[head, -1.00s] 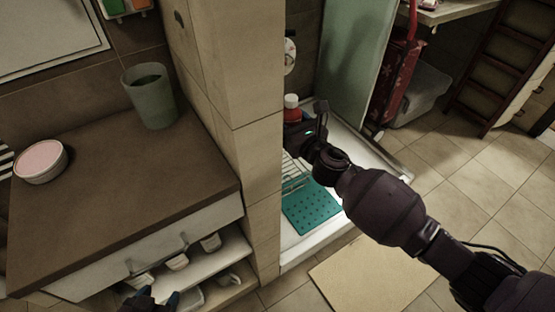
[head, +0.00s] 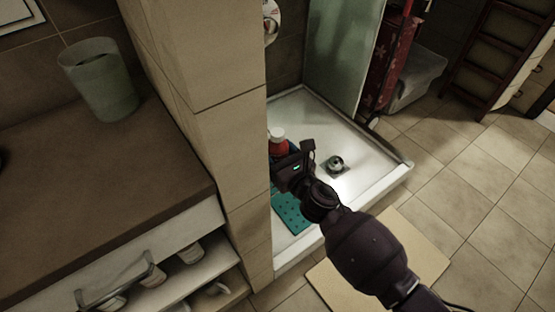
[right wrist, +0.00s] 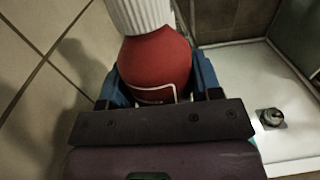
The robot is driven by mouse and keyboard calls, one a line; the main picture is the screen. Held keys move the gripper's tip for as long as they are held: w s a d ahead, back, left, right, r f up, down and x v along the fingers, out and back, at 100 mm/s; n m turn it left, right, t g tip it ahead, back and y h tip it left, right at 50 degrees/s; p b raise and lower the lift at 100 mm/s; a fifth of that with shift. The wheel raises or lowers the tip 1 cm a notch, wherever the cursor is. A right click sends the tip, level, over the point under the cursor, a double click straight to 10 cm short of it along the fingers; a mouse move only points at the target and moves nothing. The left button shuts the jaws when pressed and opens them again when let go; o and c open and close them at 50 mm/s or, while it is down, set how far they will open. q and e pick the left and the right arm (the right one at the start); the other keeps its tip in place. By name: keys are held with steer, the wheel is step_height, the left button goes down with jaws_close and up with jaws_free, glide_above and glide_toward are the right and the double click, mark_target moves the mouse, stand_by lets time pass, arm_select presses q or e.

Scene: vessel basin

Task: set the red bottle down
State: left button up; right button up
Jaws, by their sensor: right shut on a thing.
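The red bottle (head: 279,146) has a white cap and shows partly in the head view, just past the tiled wall corner. In the right wrist view the bottle (right wrist: 156,68) fills the upper middle, with its ribbed white cap at the top. My right gripper (head: 284,150) is shut on the bottle, with a blue finger on each side of it. The bottle is over or in the shower basin (head: 310,110); its base is hidden, so I cannot tell whether it touches anything. My left gripper is not in view now.
A teal perforated mat (head: 291,210) lies in the basin below my right gripper. A round metal drain piece (head: 335,164) sits in the basin. The tiled wall (head: 195,110) stands close on the left. A glass panel (head: 342,60) is behind.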

step_height(320, 180, down, 3)
steer(key=shift+s+r+b, duration=0.1)
steer(key=shift+b, duration=0.25)
steer(key=shift+f, duration=0.35)
steer(key=shift+r, duration=0.3)
steer(key=shift+f, duration=0.2)
steer(key=o, duration=1)
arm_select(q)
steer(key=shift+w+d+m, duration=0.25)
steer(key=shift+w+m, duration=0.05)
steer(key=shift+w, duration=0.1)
arm_select(e)
steer(key=shift+o, duration=0.2)
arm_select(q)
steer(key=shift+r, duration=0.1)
arm_select(e)
steer(key=shift+r, duration=0.1)
